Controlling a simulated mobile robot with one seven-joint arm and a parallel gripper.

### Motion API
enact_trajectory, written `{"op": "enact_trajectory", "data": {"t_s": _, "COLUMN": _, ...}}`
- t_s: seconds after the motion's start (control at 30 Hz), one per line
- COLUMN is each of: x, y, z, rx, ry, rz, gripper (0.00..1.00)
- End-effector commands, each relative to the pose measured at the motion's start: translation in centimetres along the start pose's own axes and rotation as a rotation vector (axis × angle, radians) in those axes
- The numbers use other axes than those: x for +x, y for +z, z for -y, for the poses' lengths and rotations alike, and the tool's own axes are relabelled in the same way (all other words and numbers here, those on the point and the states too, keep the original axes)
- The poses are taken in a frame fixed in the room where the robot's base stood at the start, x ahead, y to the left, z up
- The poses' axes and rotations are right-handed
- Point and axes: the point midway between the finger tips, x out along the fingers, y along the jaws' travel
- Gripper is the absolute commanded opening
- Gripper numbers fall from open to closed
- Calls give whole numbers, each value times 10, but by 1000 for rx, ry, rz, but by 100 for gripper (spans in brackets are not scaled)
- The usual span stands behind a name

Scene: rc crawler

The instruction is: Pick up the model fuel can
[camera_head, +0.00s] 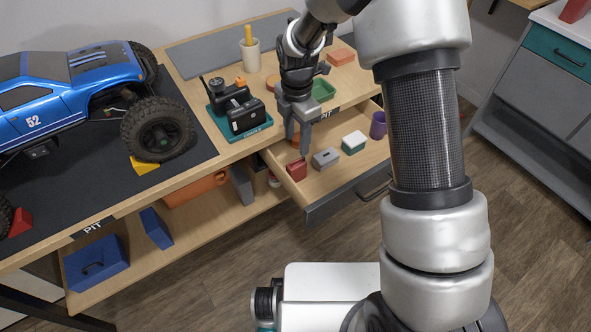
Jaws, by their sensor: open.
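A small red block-like item (297,171), which looks like the model fuel can, sits in the front left corner of the open drawer (330,192). My gripper (297,146) points down over the drawer's left part, just above and behind the red item. Its fingers are apart and nothing shows between them. I cannot tell the exact height gap. The fingers hide part of the drawer's back left.
The drawer also holds a grey box (326,158), a white and green box (353,143) and a purple cup (378,125). A teal tray (262,128) with black items stands on the bench. A blue model truck (75,85) is at left.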

Motion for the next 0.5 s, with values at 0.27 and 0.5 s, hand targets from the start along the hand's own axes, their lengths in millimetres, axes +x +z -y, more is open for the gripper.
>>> {"op": "enact_trajectory", "data": {"t_s": 0.27, "x": 60, "y": 0, "z": 1, "rx": 2, "ry": -3, "rz": 0, "gripper": 45}}
{"op": "enact_trajectory", "data": {"t_s": 0.5, "x": 76, "y": 0, "z": 0, "rx": 2, "ry": 0, "rz": 0, "gripper": 45}}
